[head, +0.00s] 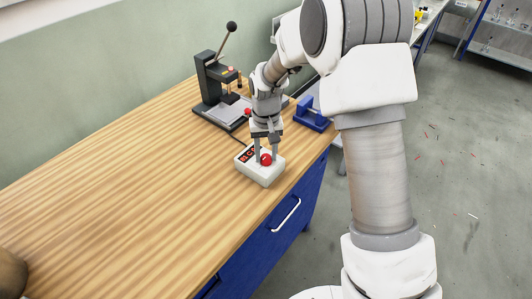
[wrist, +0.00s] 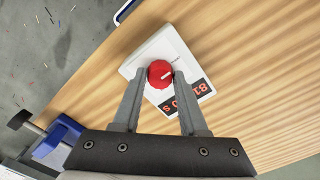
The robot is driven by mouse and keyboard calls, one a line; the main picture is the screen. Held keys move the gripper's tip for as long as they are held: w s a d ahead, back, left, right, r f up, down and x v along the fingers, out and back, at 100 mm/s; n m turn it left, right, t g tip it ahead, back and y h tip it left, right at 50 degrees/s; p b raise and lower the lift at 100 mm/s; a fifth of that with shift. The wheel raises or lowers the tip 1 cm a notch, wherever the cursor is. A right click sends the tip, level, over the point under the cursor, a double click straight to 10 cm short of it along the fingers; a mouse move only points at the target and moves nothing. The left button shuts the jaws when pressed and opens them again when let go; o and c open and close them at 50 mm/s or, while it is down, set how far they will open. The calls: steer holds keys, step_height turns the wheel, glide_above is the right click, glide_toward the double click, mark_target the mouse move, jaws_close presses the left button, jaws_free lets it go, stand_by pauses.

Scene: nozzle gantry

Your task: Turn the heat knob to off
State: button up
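The heat knob (wrist: 160,73) is a round red knob with a pale mark on its face. It sits on a white control box (wrist: 146,54) with a dark display (wrist: 186,97) showing red characters, which I cannot read surely. In the head view the knob (head: 266,159) and box (head: 262,176) are near the table's right edge. My gripper (head: 266,160) points down over the box. In the wrist view its fingertips (wrist: 159,73) are on either side of the knob, with narrow gaps showing. The gripper looks open, and I cannot tell whether either finger touches.
A dark lever press (head: 212,80) stands behind on the wooden table (head: 130,180). A blue fixture (head: 311,115) is at the table's right edge, close to my arm. The table left of the box is mostly clear. A blue drawer unit (head: 262,240) is below.

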mark_target(266, 157)
steer(key=o, duration=0.4)
steer(key=shift+c, duration=0.2)
step_height(266, 157, up, 18)
steer(key=shift+f+p, duration=0.25)
steer(key=shift+p, duration=0.2)
steer(key=shift+r, duration=0.1)
steer(key=s+d+r+t, duration=0.1)
steer(key=s+d+r, duration=0.25)
steer(key=s, duration=0.25)
steer(key=s+d+r+m+t, duration=0.1)
steer(key=s+d+r+t, duration=0.1)
steer(key=s+d+r, duration=0.3)
steer(key=s+d+r+t, duration=0.1)
steer(key=s+d, duration=0.2)
steer(key=s, duration=0.4)
steer(key=s+d+f+t, duration=0.1)
steer(key=s+d+f, duration=0.1)
steer(key=s, duration=0.5)
steer(key=shift+s+d+f+m+t, duration=0.15)
steer(key=shift+d+f+m+t, duration=0.1)
steer(key=shift+d+m+t, duration=0.1)
